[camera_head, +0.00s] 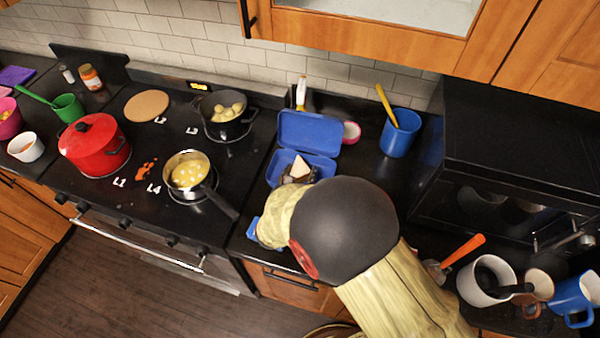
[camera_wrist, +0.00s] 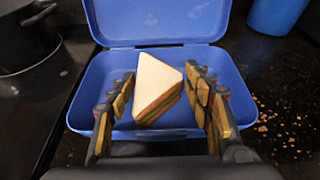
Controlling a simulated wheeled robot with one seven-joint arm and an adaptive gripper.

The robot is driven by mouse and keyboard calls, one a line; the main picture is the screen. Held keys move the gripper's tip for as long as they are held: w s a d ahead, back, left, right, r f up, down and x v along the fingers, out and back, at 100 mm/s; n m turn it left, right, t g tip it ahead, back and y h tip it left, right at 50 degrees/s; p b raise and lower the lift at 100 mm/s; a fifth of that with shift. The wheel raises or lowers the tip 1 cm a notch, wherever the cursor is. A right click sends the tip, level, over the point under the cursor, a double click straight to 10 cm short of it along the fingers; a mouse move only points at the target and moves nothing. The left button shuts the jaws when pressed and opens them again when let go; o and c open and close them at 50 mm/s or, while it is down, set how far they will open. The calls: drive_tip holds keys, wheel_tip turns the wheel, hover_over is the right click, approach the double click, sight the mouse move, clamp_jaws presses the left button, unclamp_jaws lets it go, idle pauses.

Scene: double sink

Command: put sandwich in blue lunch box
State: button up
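The blue lunch box stands open on the dark counter, its lid (camera_head: 310,132) tipped back; its tray also shows in the wrist view (camera_wrist: 90,92). The sandwich (camera_wrist: 157,84), a white-bread triangle with dark filling, appears within the tray's outline; it also shows in the head view (camera_head: 300,167). My gripper (camera_wrist: 163,98) is open, with one finger on each side of the sandwich and visible gaps between. Whether the sandwich rests on the tray floor cannot be told. My arm hides part of the box's near side in the head view.
A stove to the left holds a red pot (camera_head: 94,145) and a pan (camera_head: 188,170) with its handle toward the box. A blue cup (camera_head: 400,134) stands right of the lid, and a dark microwave (camera_head: 510,180) is farther right. Upper cabinets (camera_head: 400,35) overhang the counter.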

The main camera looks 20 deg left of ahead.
drive_tip(key=shift+o, duration=1.2)
drive_tip(key=shift+r, duration=0.1)
drive_tip(key=shift+s+r, duration=0.1)
drive_tip(key=shift+r, duration=0.1)
drive_tip(key=p+v, duration=0.1)
drive_tip(key=v, duration=1)
drive_tip(key=shift+s+p, duration=0.4)
drive_tip(key=shift+d, duration=0.1)
drive_tip(key=shift+f, duration=0.1)
